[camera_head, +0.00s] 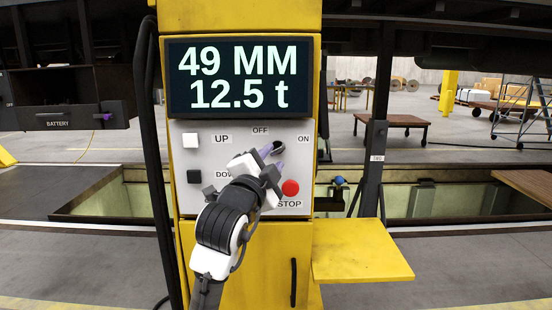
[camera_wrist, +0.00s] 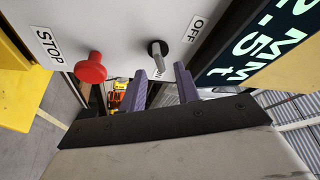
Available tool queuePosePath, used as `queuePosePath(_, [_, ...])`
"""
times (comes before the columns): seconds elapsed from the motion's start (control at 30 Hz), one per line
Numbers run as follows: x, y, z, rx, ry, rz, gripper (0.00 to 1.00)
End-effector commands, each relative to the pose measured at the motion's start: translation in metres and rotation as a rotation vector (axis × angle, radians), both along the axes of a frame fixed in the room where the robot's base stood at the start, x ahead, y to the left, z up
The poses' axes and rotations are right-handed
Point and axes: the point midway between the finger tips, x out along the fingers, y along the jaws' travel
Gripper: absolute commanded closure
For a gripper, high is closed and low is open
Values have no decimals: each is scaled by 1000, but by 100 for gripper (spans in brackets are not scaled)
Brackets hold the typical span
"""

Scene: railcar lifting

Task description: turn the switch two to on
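A switch with a round black base and a silver lever (camera_wrist: 157,50) is on the light grey panel (camera_head: 205,150). The OFF label (camera_wrist: 193,30) is beside it in the wrist view; in the head view the ON label (camera_head: 304,139) is to its right. My gripper (camera_head: 272,159) reaches up in front of the panel and hides part of it. In the wrist view my gripper's (camera_wrist: 160,70) purple fingers are apart, with the lever's tip near the gap between them. Nothing is held. I cannot tell contact or the lever's exact setting.
A red stop button (camera_head: 290,188) sits low on the panel, close to my gripper; it also shows in the wrist view (camera_wrist: 91,68). White (camera_head: 190,140) and black (camera_head: 194,176) buttons are at left. The display (camera_head: 238,78) above reads 49 MM, 12.5 t. A yellow shelf (camera_head: 360,250) juts out at lower right.

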Motion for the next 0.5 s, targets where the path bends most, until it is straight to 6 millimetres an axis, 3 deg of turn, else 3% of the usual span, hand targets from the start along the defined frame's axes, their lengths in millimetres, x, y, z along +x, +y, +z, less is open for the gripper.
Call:
queuePosePath(0.2, [-49, 18, -13, 1, -4, 3, 68])
queuePosePath(0.5, [-88, 32, -19, 2, -1, 0, 68])
